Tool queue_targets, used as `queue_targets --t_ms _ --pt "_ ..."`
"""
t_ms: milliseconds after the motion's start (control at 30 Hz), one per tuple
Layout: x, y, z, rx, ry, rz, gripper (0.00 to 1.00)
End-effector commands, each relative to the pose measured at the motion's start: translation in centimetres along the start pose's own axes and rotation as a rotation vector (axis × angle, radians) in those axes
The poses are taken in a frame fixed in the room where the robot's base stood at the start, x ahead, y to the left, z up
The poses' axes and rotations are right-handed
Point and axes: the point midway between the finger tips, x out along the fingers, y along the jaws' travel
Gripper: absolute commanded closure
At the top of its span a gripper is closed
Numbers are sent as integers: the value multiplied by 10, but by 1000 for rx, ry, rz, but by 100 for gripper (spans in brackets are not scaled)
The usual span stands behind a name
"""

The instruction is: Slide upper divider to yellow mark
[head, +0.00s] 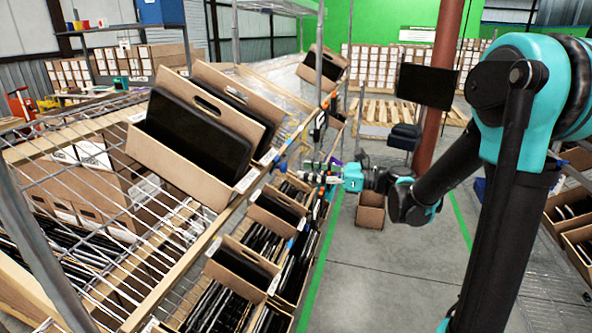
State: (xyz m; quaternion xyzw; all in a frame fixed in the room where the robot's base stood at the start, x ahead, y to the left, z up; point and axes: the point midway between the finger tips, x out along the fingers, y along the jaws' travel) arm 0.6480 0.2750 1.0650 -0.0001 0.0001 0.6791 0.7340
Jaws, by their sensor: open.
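My gripper (318,174) is in the middle of the head view, beside the front edge of the shelf rack, pointing left toward the rack. Its fingers are small here and look apart, with nothing seen between them. Small coloured pieces lie close around the fingertips, and I cannot tell whether they touch. On the upper shelf, tilted cartons (166,153) with dark contents lean back on the wire deck (78,208). I cannot clearly pick out the upper divider or a yellow mark at this size.
Lower cartons (243,262) hold thin dark items below the upper shelf rail. A grey upright post (319,55) stands behind the cartons. A small open box (370,211) is on the floor. Free grey floor (385,275) lies right of the rack, and a red-brown column (437,85) stands behind.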

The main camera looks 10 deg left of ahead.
Motion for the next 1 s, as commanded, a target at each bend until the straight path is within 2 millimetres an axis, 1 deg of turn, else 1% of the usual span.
queue_targets --t_ms 33,200,300,400,567,867,967,1000 --pt "-11 -1 0 0 0 -5 51" --pt "-40 0 0 0 0 -3 51" --pt "-52 0 0 0 0 -2 51" --pt "-60 0 0 0 0 -1 51" --pt "-65 1 0 0 0 2 51" --pt "-65 2 -1 -5 4 1 51" --pt "-67 6 -10 -55 51 -7 51" --pt "-68 11 -18 -98 90 -12 51"
